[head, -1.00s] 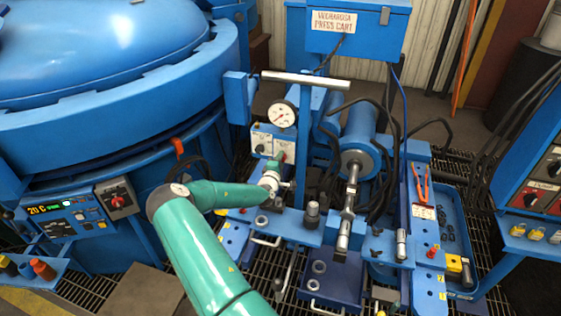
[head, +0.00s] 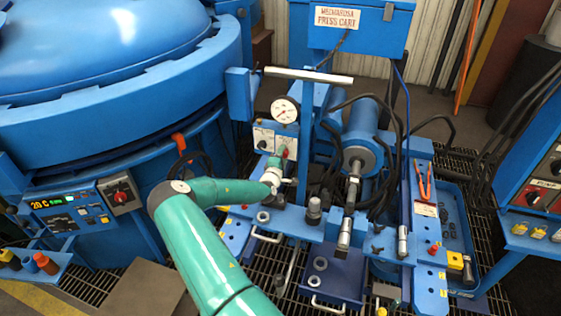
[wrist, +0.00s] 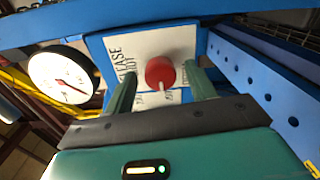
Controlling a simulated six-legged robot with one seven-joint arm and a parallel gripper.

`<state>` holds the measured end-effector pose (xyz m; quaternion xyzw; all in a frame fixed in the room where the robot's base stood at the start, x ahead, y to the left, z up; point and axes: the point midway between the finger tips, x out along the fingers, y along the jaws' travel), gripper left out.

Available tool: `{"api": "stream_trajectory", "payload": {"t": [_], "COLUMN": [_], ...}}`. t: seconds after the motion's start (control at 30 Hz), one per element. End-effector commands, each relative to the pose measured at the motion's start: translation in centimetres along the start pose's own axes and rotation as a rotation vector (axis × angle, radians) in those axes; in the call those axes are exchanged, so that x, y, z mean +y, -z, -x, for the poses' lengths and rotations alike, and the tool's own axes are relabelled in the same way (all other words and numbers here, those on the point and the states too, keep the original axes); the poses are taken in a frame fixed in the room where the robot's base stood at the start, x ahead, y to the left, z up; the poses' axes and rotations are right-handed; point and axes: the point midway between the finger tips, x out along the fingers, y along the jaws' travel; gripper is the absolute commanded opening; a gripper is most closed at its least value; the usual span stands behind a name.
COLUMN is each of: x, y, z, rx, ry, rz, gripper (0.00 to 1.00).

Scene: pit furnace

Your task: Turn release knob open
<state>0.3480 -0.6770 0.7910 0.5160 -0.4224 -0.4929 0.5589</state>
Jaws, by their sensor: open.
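The red release knob (wrist: 160,72) sits on a white label plate (wrist: 128,45) with partly readable lettering, "RELEASE" among it. In the wrist view my gripper (wrist: 163,84) is open, with one green finger on each side of the knob. The knob lies between the fingertips; I cannot tell whether either finger touches it. A white pointer mark shows at the knob's lower edge. In the head view my gripper (head: 278,164) is at the small valve panel on the press cart, and it hides most of the knob.
A round pressure gauge (head: 285,111) is just above the panel; it also shows in the wrist view (wrist: 63,76). A second dark knob (head: 262,144) is left of my gripper. A blue post (head: 306,150) and a hydraulic cylinder (head: 362,140) stand to the right.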

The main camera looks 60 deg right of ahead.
Motion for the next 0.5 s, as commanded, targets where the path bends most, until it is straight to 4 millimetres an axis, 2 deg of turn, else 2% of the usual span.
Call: {"api": "stream_trajectory", "payload": {"t": [0.17, 0.5], "x": [0.0, 0.0], "y": [0.1, 0.1], "z": [1.8, 9.2], "rx": [0.001, 0.002], "ry": [0.001, 0.002], "rz": [0.000, 0.001], "gripper": [0.56, 0.56]}}
